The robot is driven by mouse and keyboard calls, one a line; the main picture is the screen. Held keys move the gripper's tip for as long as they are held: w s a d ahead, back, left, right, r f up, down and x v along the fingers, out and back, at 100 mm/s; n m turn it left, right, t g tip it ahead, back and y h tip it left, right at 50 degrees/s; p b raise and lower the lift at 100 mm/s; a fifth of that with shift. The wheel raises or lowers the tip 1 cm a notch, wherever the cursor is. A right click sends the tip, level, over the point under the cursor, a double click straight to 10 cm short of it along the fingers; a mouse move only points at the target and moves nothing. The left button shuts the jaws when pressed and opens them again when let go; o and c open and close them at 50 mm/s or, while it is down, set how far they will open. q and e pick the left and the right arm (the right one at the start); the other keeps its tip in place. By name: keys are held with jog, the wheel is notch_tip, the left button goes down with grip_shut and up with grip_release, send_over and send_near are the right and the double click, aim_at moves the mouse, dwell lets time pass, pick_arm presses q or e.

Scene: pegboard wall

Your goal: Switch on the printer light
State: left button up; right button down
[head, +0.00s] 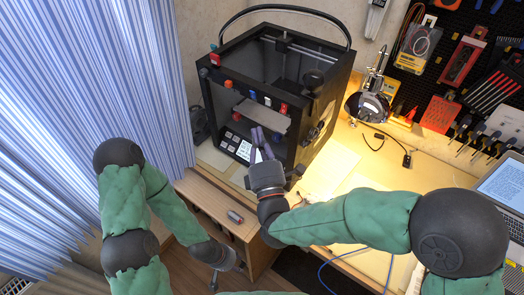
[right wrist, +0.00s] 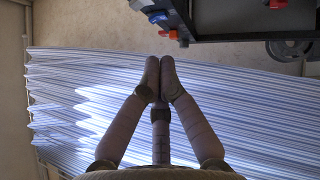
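The printer is a black, box-shaped open frame (head: 338,92) on the wooden desk in the head view, with red and blue parts on its edges. A control panel with a lit screen (head: 243,150) is low on its front. I cannot pick out a light switch. My right gripper (head: 259,136) is in front of the printer, just right of the panel, and hides part of the lower front. In the right wrist view its fingertips (right wrist: 159,63) are together with nothing between them. Part of the printer frame (right wrist: 235,37) shows there at upper right. My left gripper (head: 213,283) is low, its fingers too small to read.
A blue striped curtain (head: 85,100) hangs at the left. A lamp (head: 368,106) stands right of the printer, beside a brightly lit desk area. A pegboard with tools (head: 455,70) and a laptop (head: 503,185) are at the right. A small object (head: 235,217) lies on the desk's front ledge.

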aim_at(268, 101)
jog(key=shift+w+d+r+b, duration=0.25)
jog(key=shift+w+r, duration=0.2)
jog(key=shift+w, duration=0.6)
jog(key=shift+w+d+r+b, duration=0.2)
jog(key=shift+w+r, duration=0.3)
jog(key=shift+w, duration=0.5)
jog(key=shift+w+d+r+b, duration=0.15)
jog(key=shift+w+d+r, duration=0.25)
jog(key=shift+w, duration=0.65)
jog(key=shift+a, duration=0.1)
